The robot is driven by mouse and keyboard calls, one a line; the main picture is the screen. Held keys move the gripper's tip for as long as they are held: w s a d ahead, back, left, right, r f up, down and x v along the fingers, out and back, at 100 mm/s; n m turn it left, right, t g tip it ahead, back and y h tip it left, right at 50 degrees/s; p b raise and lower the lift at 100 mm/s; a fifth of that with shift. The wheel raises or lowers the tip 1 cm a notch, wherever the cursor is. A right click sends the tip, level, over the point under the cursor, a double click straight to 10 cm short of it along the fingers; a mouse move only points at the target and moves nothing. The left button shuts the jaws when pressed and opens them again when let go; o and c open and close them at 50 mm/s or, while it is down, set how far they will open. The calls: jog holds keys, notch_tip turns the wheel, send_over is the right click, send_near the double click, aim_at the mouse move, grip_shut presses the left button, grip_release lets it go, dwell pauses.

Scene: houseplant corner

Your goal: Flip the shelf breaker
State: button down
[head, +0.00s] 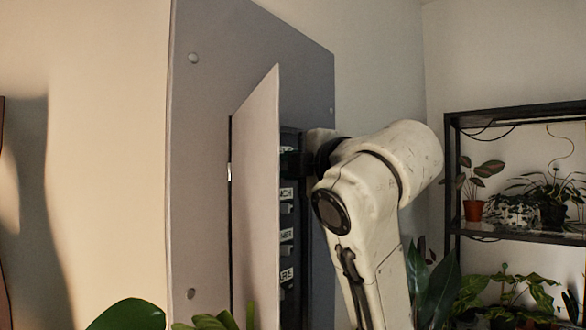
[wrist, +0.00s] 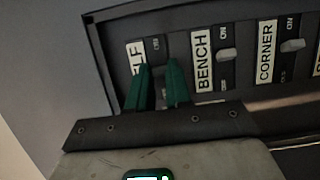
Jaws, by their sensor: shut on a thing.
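In the wrist view, the breaker row carries a label ending in "ELF" (wrist: 136,62), then BENCH (wrist: 203,62) and CORNER (wrist: 265,52). My gripper (wrist: 160,82) has its two green fingers at the shelf breaker, just right of its label. It is shut on the shelf breaker's toggle, which the fingers mostly hide, so I cannot tell its position. The bench toggle (wrist: 226,55) and corner toggle (wrist: 292,45) stand clear of the fingers. In the head view, the open breaker box door (head: 256,190) and my arm hide most of my gripper.
The box is set in a grey wall panel (head: 205,130), its door swung out on the left. Lower labelled breakers show past the door edge. A dark shelf rack (head: 520,235) with potted plants stands at right. Leaves (head: 128,315) rise below the box.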

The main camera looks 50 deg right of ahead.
jog(key=shift+f, duration=0.1)
jog(key=c, duration=1)
grip_release()
jog(key=shift+c, duration=0.2)
jog(key=shift+s, duration=0.1)
jog(key=b+v, duration=0.4)
jog(key=v, duration=0.6)
jog(key=shift+s+a, duration=0.15)
jog(key=shift+s, duration=0.1)
